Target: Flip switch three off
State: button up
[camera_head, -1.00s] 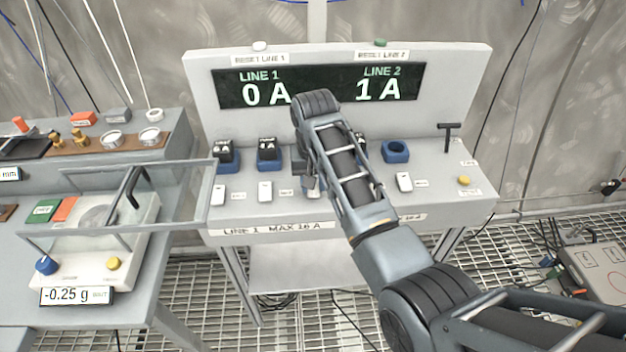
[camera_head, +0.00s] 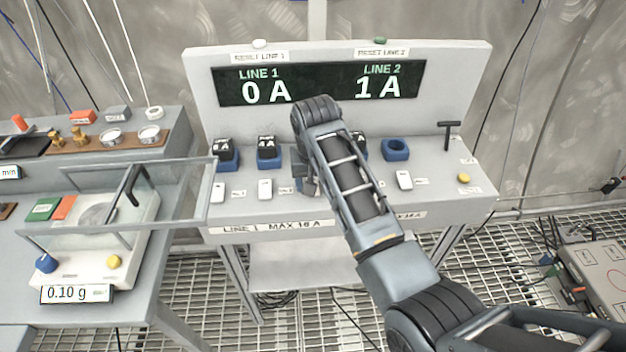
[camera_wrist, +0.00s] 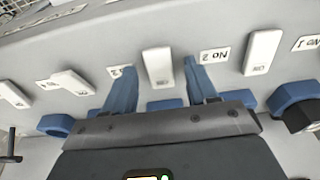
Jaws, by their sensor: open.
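Switch three, a white rocker (camera_wrist: 157,66), sits on the panel's sloped front in the wrist view, which shows the panel upside down. My gripper (camera_wrist: 159,80) is open, with one blue finger on each side of this switch; whether they touch it I cannot tell. In the head view my gripper (camera_head: 308,182) is at the panel and my arm hides switch three. Switch two (camera_wrist: 262,52) is right of the fingers in the wrist view, with its NO 2 label (camera_wrist: 214,55) beside it. Switch four (camera_wrist: 71,82) is to the left.
The display (camera_head: 318,84) reads LINE 1 0 A and LINE 2 1 A. Blue sockets, some with black plugs (camera_head: 268,146), stand behind the switches. A black T-handle (camera_head: 447,135) and a yellow button (camera_head: 464,177) are at the right. A balance (camera_head: 90,235) stands at the left.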

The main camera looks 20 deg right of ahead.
jog(key=v, duration=0.7)
jog(key=shift+r+b, duration=0.4)
jog(key=shift+b, duration=0.05)
jog(key=shift+s, duration=0.2)
